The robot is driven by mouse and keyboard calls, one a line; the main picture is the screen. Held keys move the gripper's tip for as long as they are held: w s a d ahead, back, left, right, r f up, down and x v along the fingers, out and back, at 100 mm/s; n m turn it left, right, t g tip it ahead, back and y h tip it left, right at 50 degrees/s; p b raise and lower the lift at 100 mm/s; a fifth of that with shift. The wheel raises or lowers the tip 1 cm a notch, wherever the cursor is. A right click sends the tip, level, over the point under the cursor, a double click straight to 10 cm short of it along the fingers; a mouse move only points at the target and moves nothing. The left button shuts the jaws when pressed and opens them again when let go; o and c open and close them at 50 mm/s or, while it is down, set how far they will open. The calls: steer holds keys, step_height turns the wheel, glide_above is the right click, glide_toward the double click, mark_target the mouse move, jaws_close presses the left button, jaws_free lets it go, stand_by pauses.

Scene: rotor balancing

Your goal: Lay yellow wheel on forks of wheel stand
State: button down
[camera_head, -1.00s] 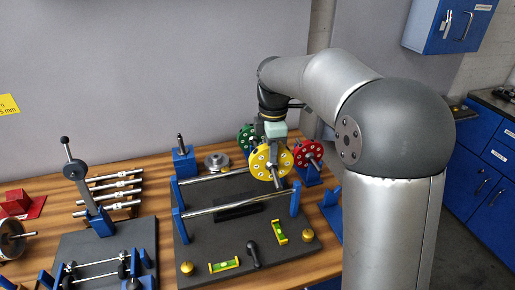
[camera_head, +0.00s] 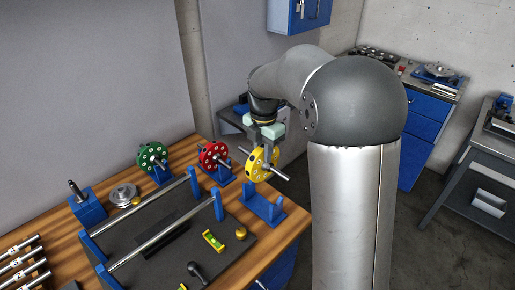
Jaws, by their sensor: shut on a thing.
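The yellow wheel (camera_head: 256,164) hangs upright from my gripper (camera_head: 266,140), with its thin metal axle sticking out on both sides. My gripper is shut on it from above. The wheel is in the air over the right end of the table. An empty blue wheel stand (camera_head: 263,207) with upright forks is at the table's right edge, below and slightly right of the wheel. The wheel is apart from this stand. The fingertips' exact contact with the wheel is too small to see.
The red wheel (camera_head: 213,155) and the green wheel (camera_head: 152,156) sit on blue stands to the left. Two metal rails (camera_head: 150,240) on blue posts cross the dark plate. A green-yellow level (camera_head: 213,240) and a brass knob (camera_head: 241,233) lie near the plate's right side.

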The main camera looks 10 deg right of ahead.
mark_target(262, 178)
steer(key=shift+f+b, duration=3.95)
steer(key=shift+f, duration=1.65)
steer(key=shift+f+b, duration=0.4)
steer(key=shift+f, duration=0.4)
steer(key=c, duration=1.2)
jaws_free()
steer(key=shift+f, duration=0.1)
steer(key=shift+c, duration=0.3)
step_height(262, 178, up, 9)
steer(key=p, duration=0.7)
steer(key=s+m+t, duration=0.1)
steer(key=s+m, duration=2.3)
steer(key=s, duration=0.4)
steer(key=shift+a+r, duration=0.2)
steer(key=shift+a, duration=0.15)
